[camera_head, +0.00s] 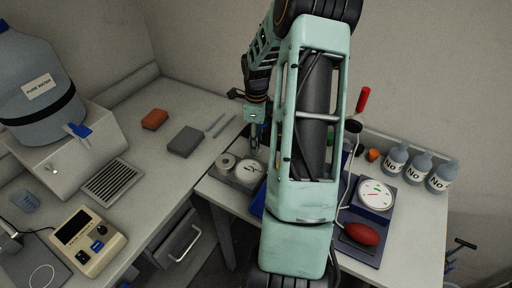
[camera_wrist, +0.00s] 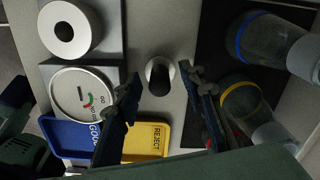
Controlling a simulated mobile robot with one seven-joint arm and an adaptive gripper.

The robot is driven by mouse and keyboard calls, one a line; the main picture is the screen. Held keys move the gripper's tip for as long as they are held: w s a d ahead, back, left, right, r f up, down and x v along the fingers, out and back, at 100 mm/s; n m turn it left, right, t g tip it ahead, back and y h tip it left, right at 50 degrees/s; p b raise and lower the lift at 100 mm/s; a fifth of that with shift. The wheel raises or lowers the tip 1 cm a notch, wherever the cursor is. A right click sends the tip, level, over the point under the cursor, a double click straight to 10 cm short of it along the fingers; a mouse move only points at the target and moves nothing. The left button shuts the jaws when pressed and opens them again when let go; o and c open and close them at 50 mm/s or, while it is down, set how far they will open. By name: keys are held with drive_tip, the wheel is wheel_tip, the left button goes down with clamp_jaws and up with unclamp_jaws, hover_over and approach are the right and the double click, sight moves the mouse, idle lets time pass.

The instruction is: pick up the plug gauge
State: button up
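A short metallic cylinder with a dark side, which looks like the plug gauge (camera_wrist: 158,79), stands on the pale table in the wrist view. My gripper (camera_wrist: 161,76) is open, with one dark finger to the left of the cylinder and one to the right in the picture. Clear gaps show on both sides, and neither finger appears to touch it. The height of the fingertips above it is hard to tell. In the head view my arm hides the cylinder; the gripper hangs near the dial instrument (camera_head: 250,171).
Beside the cylinder are a steel ring (camera_wrist: 70,28) and the dial instrument on grey blocks. A blue GOOD tray (camera_wrist: 62,136) and yellow REJECT tray (camera_wrist: 147,140) lie close by.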

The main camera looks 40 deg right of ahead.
drive_tip(key=shift+f, duration=0.45)
clamp_jaws()
drive_tip(key=shift+r, duration=0.1)
